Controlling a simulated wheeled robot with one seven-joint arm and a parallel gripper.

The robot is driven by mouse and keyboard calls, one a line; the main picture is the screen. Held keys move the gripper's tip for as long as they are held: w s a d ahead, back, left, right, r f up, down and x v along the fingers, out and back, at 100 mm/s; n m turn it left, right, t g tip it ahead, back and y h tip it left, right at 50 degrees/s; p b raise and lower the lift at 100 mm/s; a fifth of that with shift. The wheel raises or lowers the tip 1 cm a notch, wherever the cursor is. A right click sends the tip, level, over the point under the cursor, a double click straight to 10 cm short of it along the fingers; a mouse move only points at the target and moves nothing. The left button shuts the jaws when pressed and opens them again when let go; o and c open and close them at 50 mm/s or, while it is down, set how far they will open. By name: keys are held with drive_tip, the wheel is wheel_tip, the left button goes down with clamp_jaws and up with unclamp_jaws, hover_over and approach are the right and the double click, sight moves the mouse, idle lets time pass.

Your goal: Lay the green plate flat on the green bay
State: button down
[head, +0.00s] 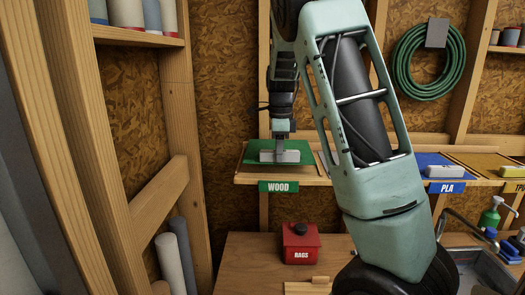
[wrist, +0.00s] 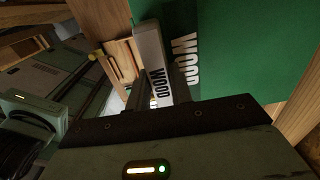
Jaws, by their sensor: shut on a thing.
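The green plate (head: 301,158) is at the green bay, whose WOOD sign (head: 278,187) hangs on the shelf's front edge. My gripper (head: 280,148) comes down from above and is shut on the plate's pale grey handle (head: 290,157). In the wrist view, the handle (wrist: 149,50) stands between the jaws, beside a broad green surface (wrist: 245,50) with white WOOD lettering. The plate looks close to level over the bay. I cannot tell whether it rests on the bay, because it hides most of the surface beneath.
My arm crosses the middle of the head view. The blue PLA bay (head: 432,160) and a yellow bay (head: 482,161) lie to the right on the shelf. A red RAGS box (head: 301,245) stands on the bench below. A wooden post (head: 180,120) rises at the left.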

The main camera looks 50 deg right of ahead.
drive_tip(key=shift+w, duration=0.1)
drive_tip(key=shift+r+p, duration=0.1)
drive_tip(key=shift+p, duration=0.4)
drive_tip(key=shift+f+b, duration=1)
drive_tip(key=shift+f, duration=0.55)
drive_tip(key=shift+f+p, duration=0.4)
drive_tip(key=shift+p, duration=0.1)
idle(0.3)
drive_tip(key=c, duration=1.2)
unclamp_jaws()
drive_tip(key=shift+o, duration=0.2)
